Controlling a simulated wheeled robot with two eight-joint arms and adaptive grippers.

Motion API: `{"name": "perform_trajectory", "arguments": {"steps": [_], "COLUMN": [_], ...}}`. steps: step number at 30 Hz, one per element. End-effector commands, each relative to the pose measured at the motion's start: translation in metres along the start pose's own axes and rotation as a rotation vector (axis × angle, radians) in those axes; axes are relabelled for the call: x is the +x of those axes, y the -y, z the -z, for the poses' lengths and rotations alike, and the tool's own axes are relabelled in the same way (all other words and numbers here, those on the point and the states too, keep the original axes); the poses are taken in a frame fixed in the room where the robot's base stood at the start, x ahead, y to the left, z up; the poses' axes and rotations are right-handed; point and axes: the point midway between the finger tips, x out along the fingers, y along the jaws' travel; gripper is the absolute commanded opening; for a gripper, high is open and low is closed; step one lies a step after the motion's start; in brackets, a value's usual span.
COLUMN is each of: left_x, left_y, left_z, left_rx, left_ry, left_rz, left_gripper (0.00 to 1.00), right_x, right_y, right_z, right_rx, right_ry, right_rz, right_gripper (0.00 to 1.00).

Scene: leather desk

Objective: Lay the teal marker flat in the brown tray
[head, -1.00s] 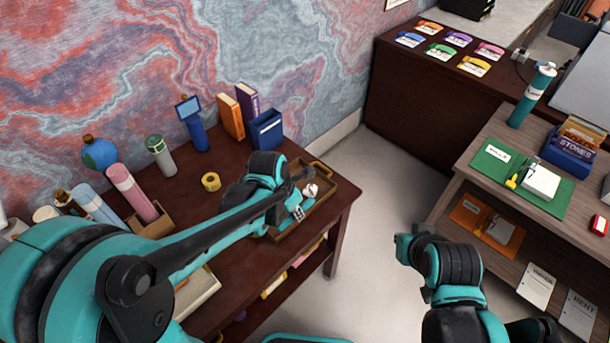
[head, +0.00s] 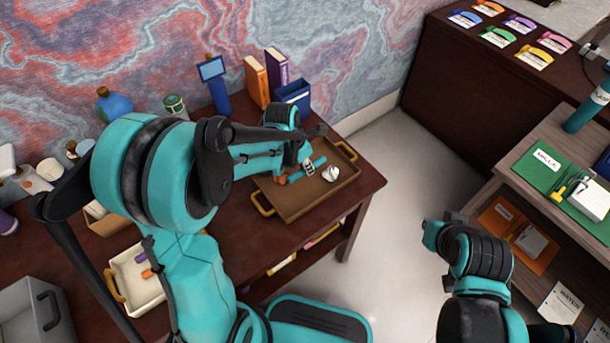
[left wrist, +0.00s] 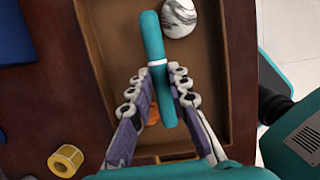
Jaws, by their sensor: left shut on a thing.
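The teal marker (left wrist: 152,38) has a white band and is held between the fingers of my left gripper (left wrist: 158,90). In the left wrist view it lies lengthwise over the brown tray. In the head view the marker (head: 318,162) shows beside my left gripper (head: 308,170), above the tray. I cannot tell whether it touches the tray floor. The brown tray (head: 298,208) has gold handles and stands on the dark desk. No fingers of my right gripper show; only my right arm is in the head view.
A white marbled stone (head: 330,173) and a small orange thing (head: 281,180) lie in the tray. A yellow tape roll (left wrist: 66,160) is left of it in the left wrist view. A blue holder (head: 293,95) stands behind. A cream tray (head: 135,280) is at the front left.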

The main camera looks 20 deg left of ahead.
Motion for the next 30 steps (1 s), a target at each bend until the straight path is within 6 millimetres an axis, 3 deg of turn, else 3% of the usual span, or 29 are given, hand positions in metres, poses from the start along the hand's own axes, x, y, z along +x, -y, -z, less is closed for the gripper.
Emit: {"name": "perform_trajectory", "arguments": {"steps": [4, 11, 22, 23, 25, 30], "left_x": [0.009, 0.041, 0.043, 0.044, 0.043, 0.042], "left_y": [-0.003, -0.003, -0.003, -0.003, -0.003, -0.003], "left_z": [0.003, 0.012, 0.013, 0.013, 0.012, 0.012], "left_rx": [0.000, 0.000, 0.000, 0.000, 0.000, 0.000], "left_ry": [0.000, 0.000, 0.000, 0.000, 0.000, 0.000], "left_rz": [0.000, 0.000, 0.000, 0.000, 0.000, 0.000], "left_gripper": [0.00, 0.00, 0.00, 0.20, 0.38, 0.38], "right_x": [0.004, 0.018, 0.019, 0.020, 0.019, 0.019], "right_y": [0.000, 0.000, 0.000, 0.000, 0.000, 0.000], "right_z": [-0.003, -0.013, -0.014, -0.014, -0.013, -0.013], "right_rx": [0.000, 0.000, 0.000, 0.000, 0.000, 0.000], "right_ry": [0.000, 0.000, 0.000, 0.000, 0.000, 0.000], "right_rz": [0.000, 0.000, 0.000, 0.000, 0.000, 0.000], "right_gripper": [0.00, 0.00, 0.00, 0.00, 0.00, 0.00]}}
